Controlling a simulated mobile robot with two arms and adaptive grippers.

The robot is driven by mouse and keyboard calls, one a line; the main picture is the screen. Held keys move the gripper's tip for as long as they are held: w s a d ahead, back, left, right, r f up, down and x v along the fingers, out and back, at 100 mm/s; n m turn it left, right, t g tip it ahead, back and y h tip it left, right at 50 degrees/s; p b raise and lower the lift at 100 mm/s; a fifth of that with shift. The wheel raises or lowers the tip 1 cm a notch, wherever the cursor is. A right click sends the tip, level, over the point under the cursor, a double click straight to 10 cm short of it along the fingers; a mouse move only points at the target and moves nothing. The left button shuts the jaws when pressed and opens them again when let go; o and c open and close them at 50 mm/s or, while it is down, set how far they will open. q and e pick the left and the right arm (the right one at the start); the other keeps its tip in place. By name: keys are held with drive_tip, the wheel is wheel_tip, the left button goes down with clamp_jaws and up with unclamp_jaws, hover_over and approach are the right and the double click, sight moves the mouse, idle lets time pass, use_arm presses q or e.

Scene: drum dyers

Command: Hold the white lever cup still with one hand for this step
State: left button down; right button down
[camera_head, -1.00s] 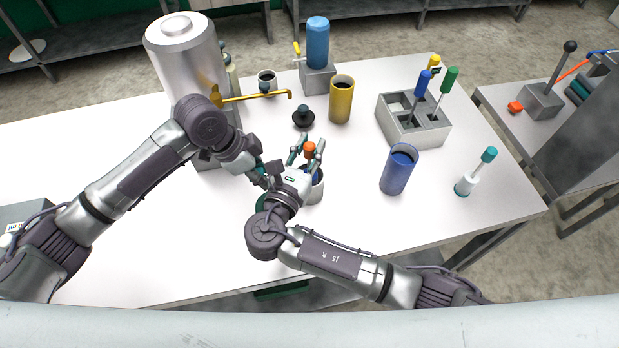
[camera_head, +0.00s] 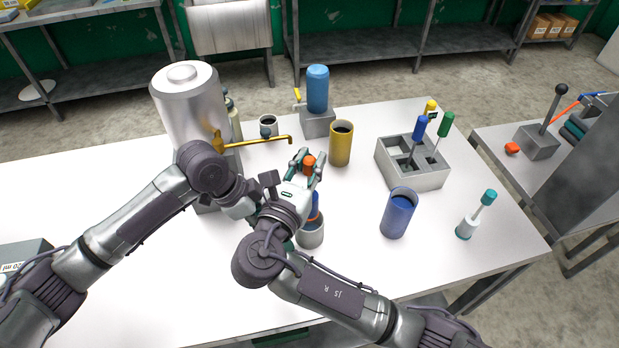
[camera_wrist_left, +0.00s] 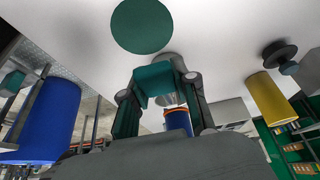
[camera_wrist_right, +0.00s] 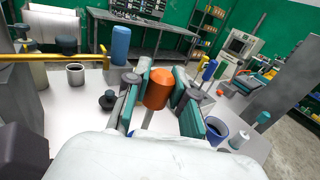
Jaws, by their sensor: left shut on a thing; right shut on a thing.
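My right gripper (camera_head: 306,162) is shut on an orange knob (camera_wrist_right: 158,88), above and beyond the cup. The right gripper mostly covers the left in the head view.
A yellow cup (camera_head: 341,148), a blue cup (camera_head: 398,214), a grey tool holder (camera_head: 412,176) and a white, teal-topped bottle (camera_head: 474,218) stand rightward. A silver tank (camera_head: 190,105) with a golden tap arm (camera_head: 262,140) stands left. A black knobbed lid (camera_wrist_right: 107,100) lies beyond.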

drive_tip(key=shift+r, duration=0.55)
use_arm(q)
drive_tip(key=c, duration=0.8)
unclamp_jaws()
drive_tip(key=v, duration=1.2)
drive_tip(key=shift+s, duration=0.1)
use_arm(e)
drive_tip(key=shift+s+f, duration=0.1)
